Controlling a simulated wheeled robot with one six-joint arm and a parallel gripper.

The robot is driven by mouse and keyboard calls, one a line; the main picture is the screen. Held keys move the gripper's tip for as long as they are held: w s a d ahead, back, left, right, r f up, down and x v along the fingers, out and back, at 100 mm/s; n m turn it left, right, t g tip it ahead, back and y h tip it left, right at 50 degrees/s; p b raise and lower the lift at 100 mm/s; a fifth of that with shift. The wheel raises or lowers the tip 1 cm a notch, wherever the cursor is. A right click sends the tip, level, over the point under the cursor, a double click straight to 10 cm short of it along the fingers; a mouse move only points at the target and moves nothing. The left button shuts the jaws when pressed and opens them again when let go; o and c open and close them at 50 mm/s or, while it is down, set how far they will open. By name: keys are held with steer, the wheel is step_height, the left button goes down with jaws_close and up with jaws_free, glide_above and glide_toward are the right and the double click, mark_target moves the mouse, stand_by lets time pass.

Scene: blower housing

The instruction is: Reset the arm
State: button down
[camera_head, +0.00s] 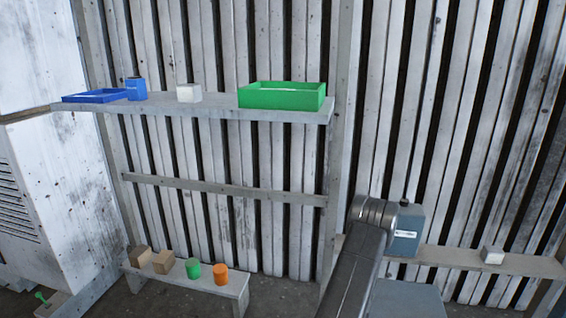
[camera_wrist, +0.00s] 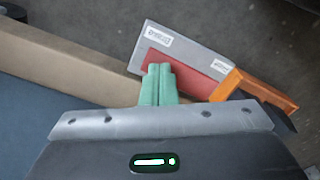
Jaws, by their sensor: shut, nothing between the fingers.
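My gripper (camera_wrist: 158,83) shows in the wrist view with its two green fingers pressed together and nothing between them. The fingers point toward a grey and red block (camera_wrist: 185,62) with white labels; whether they touch it I cannot tell. An orange piece (camera_wrist: 255,88) lies against the right end of that block. In the head view my arm rises from the bottom, right of centre, to a silvery joint. My gripper is not visible there.
A shelf (camera_head: 215,111) holds a blue tray (camera_head: 95,96), blue container (camera_head: 136,89), white block (camera_head: 188,93) and green bin (camera_head: 282,97). A low bench (camera_head: 190,278) carries several small items. A blue-grey box (camera_head: 405,240) stands close to my arm. A beige beam (camera_wrist: 70,62) crosses the wrist view.

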steer(key=shift+r, duration=0.2)
step_height(320, 180, up, 7)
steer(key=p, duration=0.7)
step_height(320, 180, down, 8)
steer(key=b, duration=0.7)
steer(key=shift+b, duration=0.35)
step_height(320, 180, up, 9)
steer(key=p, duration=0.9)
steer(key=shift+s, duration=0.1)
